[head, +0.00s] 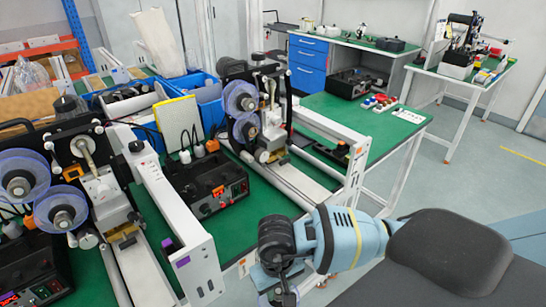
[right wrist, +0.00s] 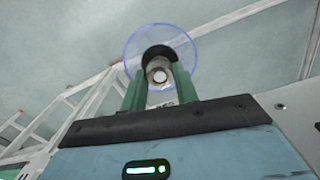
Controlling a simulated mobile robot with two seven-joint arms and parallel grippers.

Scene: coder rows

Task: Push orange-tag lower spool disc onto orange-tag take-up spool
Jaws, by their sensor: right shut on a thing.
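The far coder carries an upper spool (head: 239,96) and a lower spool (head: 247,129), both bluish. My right gripper is well apart from these spools. My left gripper is not in view.
A nearer coder with two bluish spools (head: 61,211) and a purple-tagged beam (head: 193,251) stands at left. A black control box (head: 209,187) sits between the coders. The far coder's white beam (head: 330,127) juts toward the right. Open floor (head: 463,185) lies at right.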

